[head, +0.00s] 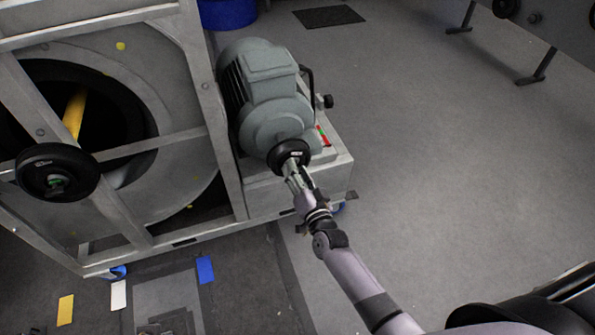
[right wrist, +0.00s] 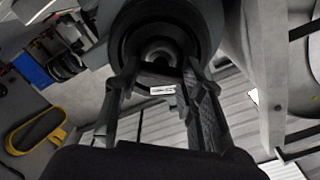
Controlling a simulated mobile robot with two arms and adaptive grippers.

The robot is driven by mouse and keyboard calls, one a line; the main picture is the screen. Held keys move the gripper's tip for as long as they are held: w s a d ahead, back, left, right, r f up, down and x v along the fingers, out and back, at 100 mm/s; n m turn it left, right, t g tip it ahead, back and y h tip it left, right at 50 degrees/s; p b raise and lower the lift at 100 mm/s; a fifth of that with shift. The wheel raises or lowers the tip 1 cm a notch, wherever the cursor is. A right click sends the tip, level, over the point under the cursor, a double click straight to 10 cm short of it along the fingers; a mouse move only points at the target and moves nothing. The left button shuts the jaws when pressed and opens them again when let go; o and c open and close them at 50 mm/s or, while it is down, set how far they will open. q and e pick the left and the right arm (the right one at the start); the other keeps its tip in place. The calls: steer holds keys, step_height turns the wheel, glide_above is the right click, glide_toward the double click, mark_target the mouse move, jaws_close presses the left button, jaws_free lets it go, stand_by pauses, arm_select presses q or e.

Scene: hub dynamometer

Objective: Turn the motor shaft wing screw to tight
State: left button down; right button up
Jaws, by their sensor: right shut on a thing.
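The grey motor (head: 268,90) stands on a metal box beside the large frame. The motor shaft wing screw (head: 287,152) is a round black piece with a small white label at the motor's near end. My right gripper (head: 294,168) reaches it from below and is shut on it. In the right wrist view the screw (right wrist: 165,27) shows as dark rings, with the fingers of the gripper (right wrist: 160,78) on either side of its lower part. The exact contact is dark and hard to see. My left gripper is not in view.
A metal frame (head: 207,90) with a large drum fills the left, with another black knob (head: 57,172) on it. A black handle and small knob (head: 327,101) stick out at the motor's right side. Open grey floor (head: 440,160) lies to the right.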

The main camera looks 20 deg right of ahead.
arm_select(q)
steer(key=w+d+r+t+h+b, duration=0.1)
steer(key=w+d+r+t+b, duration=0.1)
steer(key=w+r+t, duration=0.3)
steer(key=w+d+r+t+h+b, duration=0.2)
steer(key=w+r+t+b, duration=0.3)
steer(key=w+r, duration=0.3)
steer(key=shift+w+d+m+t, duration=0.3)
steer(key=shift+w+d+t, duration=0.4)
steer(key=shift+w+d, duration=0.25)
arm_select(e)
steer(key=shift+a+f+m, duration=0.1)
steer(key=shift+f+m, duration=0.05)
steer(key=shift+m, duration=4.5)
steer(key=shift+f+m, duration=0.1)
steer(key=shift+m, duration=4.6)
steer(key=shift+a+f+m, duration=0.1)
steer(key=shift+f+m, duration=0.05)
steer(key=shift+m, duration=4.5)
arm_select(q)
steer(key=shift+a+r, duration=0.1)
arm_select(e)
steer(key=o, duration=1.1)
steer(key=shift+o, duration=0.2)
